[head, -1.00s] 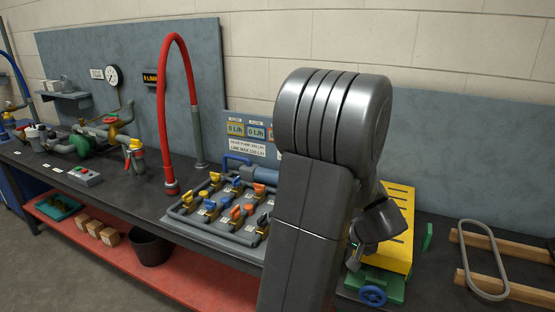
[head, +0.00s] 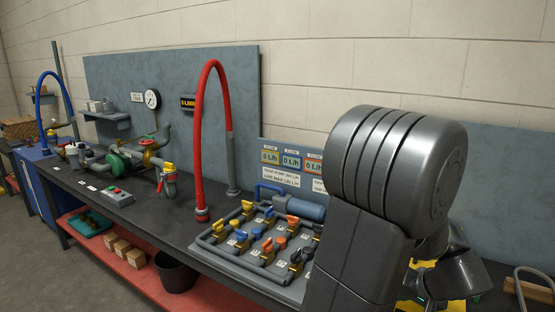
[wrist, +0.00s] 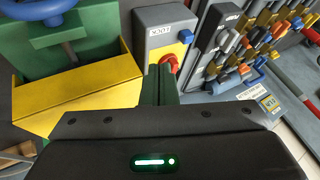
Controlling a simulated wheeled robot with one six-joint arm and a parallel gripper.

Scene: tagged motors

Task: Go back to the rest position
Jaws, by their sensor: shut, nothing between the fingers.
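My gripper shows in the wrist view with its two green-grey fingers (wrist: 160,84) together and nothing between them. A dark body with a green light lies below them. The fingers point towards a grey switch box with a red knob on a yellow plate (wrist: 168,42). Whether they touch it I cannot tell. In the head view my arm's large grey links fill the right side. The dark wrist is low at the right, and the fingertips are hidden there.
A yellow and green machine (wrist: 85,95) with a blue handwheel (wrist: 35,8) is close at the left in the wrist view. The valve board (head: 265,240), red hose (head: 200,130) and pipework (head: 130,155) stand on the dark bench (head: 165,218). A black bucket (head: 175,272) is below.

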